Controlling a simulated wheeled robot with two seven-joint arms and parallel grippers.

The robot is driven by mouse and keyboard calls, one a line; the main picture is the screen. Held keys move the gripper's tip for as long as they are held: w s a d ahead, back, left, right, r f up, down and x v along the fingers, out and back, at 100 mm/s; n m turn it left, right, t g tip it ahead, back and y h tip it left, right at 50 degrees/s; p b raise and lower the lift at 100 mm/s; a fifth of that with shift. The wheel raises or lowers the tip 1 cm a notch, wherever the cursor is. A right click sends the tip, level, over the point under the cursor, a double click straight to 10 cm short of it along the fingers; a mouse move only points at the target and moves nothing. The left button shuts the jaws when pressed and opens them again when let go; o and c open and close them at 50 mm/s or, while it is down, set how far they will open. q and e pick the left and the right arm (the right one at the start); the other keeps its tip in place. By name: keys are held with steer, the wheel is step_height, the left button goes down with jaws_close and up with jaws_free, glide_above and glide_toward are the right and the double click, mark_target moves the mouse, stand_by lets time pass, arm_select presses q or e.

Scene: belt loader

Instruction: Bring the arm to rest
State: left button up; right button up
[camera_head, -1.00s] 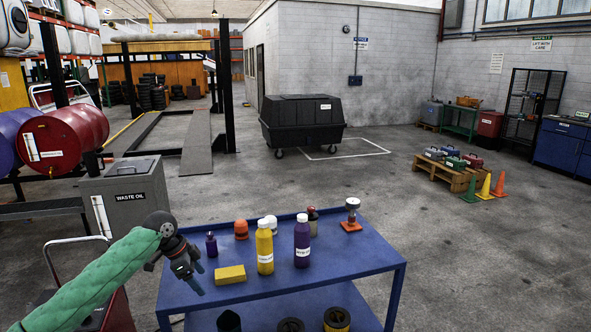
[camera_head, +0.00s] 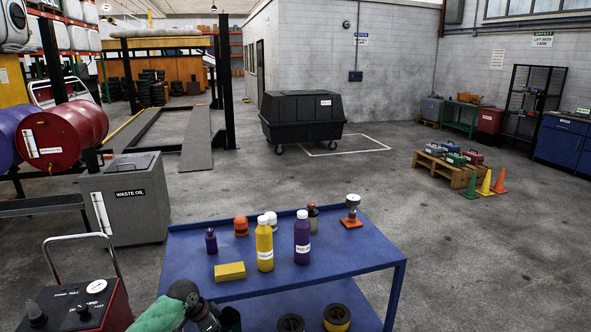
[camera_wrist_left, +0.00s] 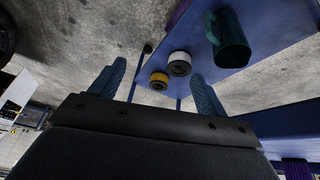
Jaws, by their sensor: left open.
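My left arm (camera_head: 160,316) has a green sleeve and comes in at the bottom of the head view. My left gripper (camera_head: 218,321) is low at the near left edge of the blue cart (camera_head: 372,258), partly cut off by the picture's bottom edge. In the left wrist view the two blue-grey fingers of the gripper (camera_wrist_left: 160,88) stand wide apart with nothing held between them. My right gripper is not in view.
The cart top holds a yellow bottle (camera_head: 264,245), a purple bottle (camera_head: 302,238), a yellow block (camera_head: 230,271) and smaller items. Its lower shelf holds rolls (camera_head: 337,319) and a dark green container (camera_wrist_left: 228,38).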

arm_select(q)
steer(key=s+d+f+n, duration=0.1)
steer(key=s+f+n, duration=0.1)
steer(key=s+f, duration=0.55)
steer(key=s+d+f+n+y, duration=0.15)
steer(key=s+f, duration=0.35)
steer(key=f, duration=0.6)
steer(key=s+d+f+n, duration=0.1)
steer(key=s+f+n, duration=0.1)
steer(key=s+f, duration=0.55)
steer(key=s+f+n, duration=0.1)
steer(key=s+f, duration=0.4)
steer(key=s, duration=0.4)
steer(key=s+d+f+n+y, duration=0.1)
steer(key=s+f, duration=0.5)
steer(key=s, duration=0.3)
steer(key=s+f+n+y, duration=0.1)
steer(key=s+f, duration=0.5)
steer(key=s, duration=0.3)
steer(key=shift+s+d+f+n+g, duration=0.2)
steer(key=shift+d+n+g, duration=0.15)
steer(key=shift+g, duration=0.05)
